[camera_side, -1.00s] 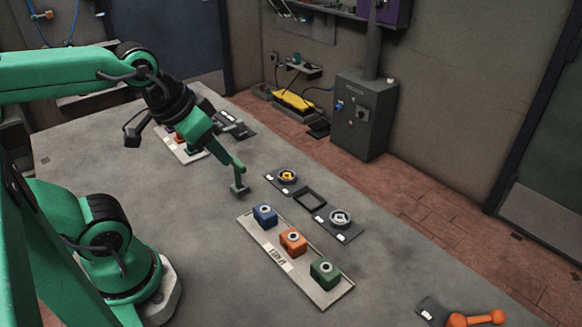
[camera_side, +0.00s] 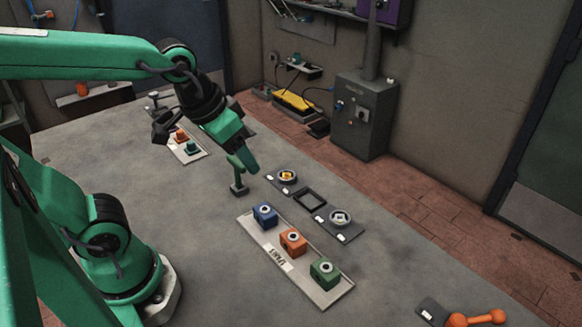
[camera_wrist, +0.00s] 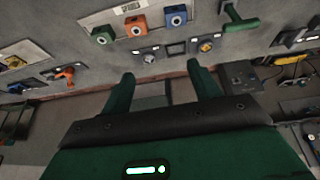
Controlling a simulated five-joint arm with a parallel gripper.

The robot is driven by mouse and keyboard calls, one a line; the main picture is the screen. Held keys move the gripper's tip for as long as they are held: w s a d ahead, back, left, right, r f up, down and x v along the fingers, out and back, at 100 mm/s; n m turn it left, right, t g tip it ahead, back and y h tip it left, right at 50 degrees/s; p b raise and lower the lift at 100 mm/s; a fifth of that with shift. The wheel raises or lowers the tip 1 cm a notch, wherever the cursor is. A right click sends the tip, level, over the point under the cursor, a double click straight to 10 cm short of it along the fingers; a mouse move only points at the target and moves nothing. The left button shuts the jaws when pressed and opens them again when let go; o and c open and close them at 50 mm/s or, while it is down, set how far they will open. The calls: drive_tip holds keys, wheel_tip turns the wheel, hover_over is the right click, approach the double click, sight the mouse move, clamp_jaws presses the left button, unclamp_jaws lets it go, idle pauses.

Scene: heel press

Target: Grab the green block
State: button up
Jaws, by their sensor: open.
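The green block (camera_side: 325,273) stands at the near right end of a pale labelled tray (camera_side: 268,250), with a ring-marked top. It also shows at upper left in the wrist view (camera_wrist: 102,35). An orange block (camera_side: 293,241) and a blue block (camera_side: 265,214) share the tray in a row. My gripper (camera_side: 249,162) is above the table, beyond the blue end of the tray and well apart from the green block. In the wrist view its two green fingers (camera_wrist: 165,85) are apart with nothing between them.
A green post with a dark foot (camera_side: 239,178) stands close to my gripper in the side view. Round fixtures (camera_side: 340,218) and a dark square frame (camera_side: 310,198) lie beside the tray. An orange dumbbell-shaped thing (camera_side: 478,318) lies near the front.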

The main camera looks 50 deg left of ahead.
drive_tip(key=w+d+f+g, duration=0.3)
drive_tip(key=w+d+f, duration=0.3)
drive_tip(key=d, duration=0.3)
drive_tip(key=g, duration=0.1)
hover_over(326, 268)
wheel_tip(326, 268, down, 9)
drive_tip(key=shift+a+r, duration=0.15)
drive_tip(key=shift+d+f+g, duration=0.25)
drive_tip(key=shift+f+g, duration=0.05)
drive_tip(key=shift+f, duration=0.05)
drive_tip(key=shift+f, duration=0.1)
drive_tip(key=shift+f, duration=1.2)
drive_tip(key=shift+f, duration=0.1)
drive_tip(key=shift+a+f, duration=0.1)
drive_tip(key=shift+f, duration=2.4)
